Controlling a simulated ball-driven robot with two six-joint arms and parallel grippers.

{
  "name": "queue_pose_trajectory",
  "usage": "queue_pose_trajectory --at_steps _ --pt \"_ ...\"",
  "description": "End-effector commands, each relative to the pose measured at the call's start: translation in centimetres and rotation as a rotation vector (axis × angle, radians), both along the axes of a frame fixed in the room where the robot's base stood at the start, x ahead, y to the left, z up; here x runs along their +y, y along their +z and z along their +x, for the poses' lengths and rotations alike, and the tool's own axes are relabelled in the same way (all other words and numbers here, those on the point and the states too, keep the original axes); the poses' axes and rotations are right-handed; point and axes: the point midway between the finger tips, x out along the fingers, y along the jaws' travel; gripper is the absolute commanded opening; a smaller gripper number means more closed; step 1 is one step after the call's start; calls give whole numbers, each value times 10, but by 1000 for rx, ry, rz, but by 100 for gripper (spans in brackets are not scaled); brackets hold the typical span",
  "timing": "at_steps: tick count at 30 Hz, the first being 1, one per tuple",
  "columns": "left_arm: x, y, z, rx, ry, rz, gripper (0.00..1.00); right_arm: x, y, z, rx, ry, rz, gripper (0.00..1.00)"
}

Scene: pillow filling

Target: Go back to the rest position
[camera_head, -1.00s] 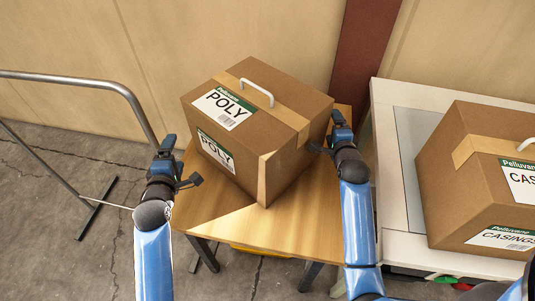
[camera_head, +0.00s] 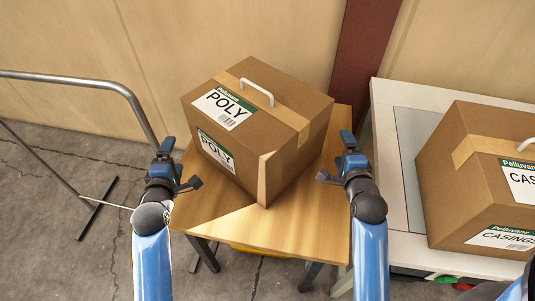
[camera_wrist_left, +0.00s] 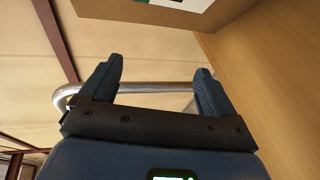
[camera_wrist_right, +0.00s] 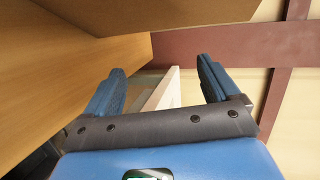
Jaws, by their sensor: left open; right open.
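My left gripper (camera_head: 180,165) is open and empty at the left edge of the small wooden table, apart from the POLY box. Its two fingers (camera_wrist_left: 155,85) stand wide apart in the left wrist view. My right gripper (camera_head: 338,160) is open and empty to the right of the POLY box, over the table's right edge, with a gap to the box. Its fingers (camera_wrist_right: 165,82) stand apart in the right wrist view with nothing between them.
The closed POLY carton (camera_head: 240,140) with a white handle sits on the wooden table (camera_head: 240,232). A CASINGS carton (camera_head: 455,190) sits on a white bench (camera_head: 388,150) at the right. A metal rail (camera_head: 75,78) stands at the left, and a wooden wall (camera_head: 270,30) is behind.

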Motion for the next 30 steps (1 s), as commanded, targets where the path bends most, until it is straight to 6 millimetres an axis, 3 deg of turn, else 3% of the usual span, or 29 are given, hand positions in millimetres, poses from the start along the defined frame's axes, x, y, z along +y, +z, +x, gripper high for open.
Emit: queue_pose_trajectory --at_steps 22,26,30 --pt "0 0 0 0 -4 15 89 0 2 -6 0 5 -14 89" --pt "1 5 1 -26 -21 98 89 0 7 -5 -26 22 -99 89" --pt "3 29 5 -134 -40 313 89 -3 31 -1 -135 41 -313 89"
